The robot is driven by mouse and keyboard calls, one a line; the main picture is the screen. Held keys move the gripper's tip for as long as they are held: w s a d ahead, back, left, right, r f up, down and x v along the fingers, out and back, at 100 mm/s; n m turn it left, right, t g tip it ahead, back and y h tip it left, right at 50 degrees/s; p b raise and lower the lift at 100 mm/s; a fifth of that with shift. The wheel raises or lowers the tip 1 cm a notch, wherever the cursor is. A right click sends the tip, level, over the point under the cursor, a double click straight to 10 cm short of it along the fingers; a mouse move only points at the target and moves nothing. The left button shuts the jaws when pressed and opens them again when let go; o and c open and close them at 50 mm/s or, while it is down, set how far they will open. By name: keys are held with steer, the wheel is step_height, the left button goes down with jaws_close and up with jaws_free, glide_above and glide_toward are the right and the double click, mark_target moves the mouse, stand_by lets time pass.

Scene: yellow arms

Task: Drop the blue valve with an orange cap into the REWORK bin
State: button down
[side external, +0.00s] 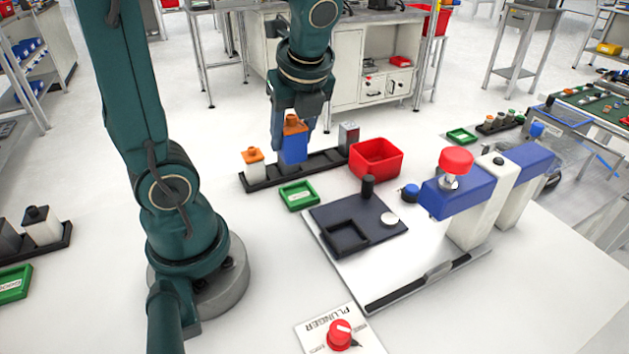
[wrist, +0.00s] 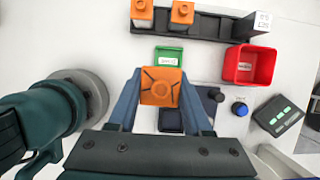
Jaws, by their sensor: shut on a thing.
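My gripper (side external: 293,138) is shut on the blue valve (side external: 293,150) with an orange cap. In the wrist view the square orange cap (wrist: 161,86) sits between the two fingers (wrist: 161,95). The valve is upright, in front of the black rack (side external: 322,163) in the side view; its height above the table is hard to judge. A red open bin (side external: 376,158) stands right of the valve, and it also shows in the wrist view (wrist: 250,67). Its label is too small to read, so I cannot confirm it is the REWORK bin. It looks empty.
The rack holds a white valve with an orange cap (side external: 253,163), another orange-capped one (wrist: 181,12) and a grey block (side external: 348,137). A small green tray (side external: 299,195) lies before the rack. A dark fixture plate (side external: 330,218) and a blue-and-white press (side external: 470,195) stand to the right.

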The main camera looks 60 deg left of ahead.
steer(key=shift+w+r+m, duration=0.15)
steer(key=shift+m, duration=0.35)
steer(key=w+a+r+m+t+h, duration=0.15)
steer(key=w+m, duration=0.25)
steer(key=w, duration=0.6)
steer(key=w+r+m+t, duration=0.2)
steer(key=w+m, duration=0.2)
steer(key=w, duration=0.6)
step_height(320, 180, down, 7)
steer(key=shift+a, duration=0.4)
steer(key=shift+w+f, duration=0.1)
steer(key=shift+c, duration=1.2)
jaws_free()
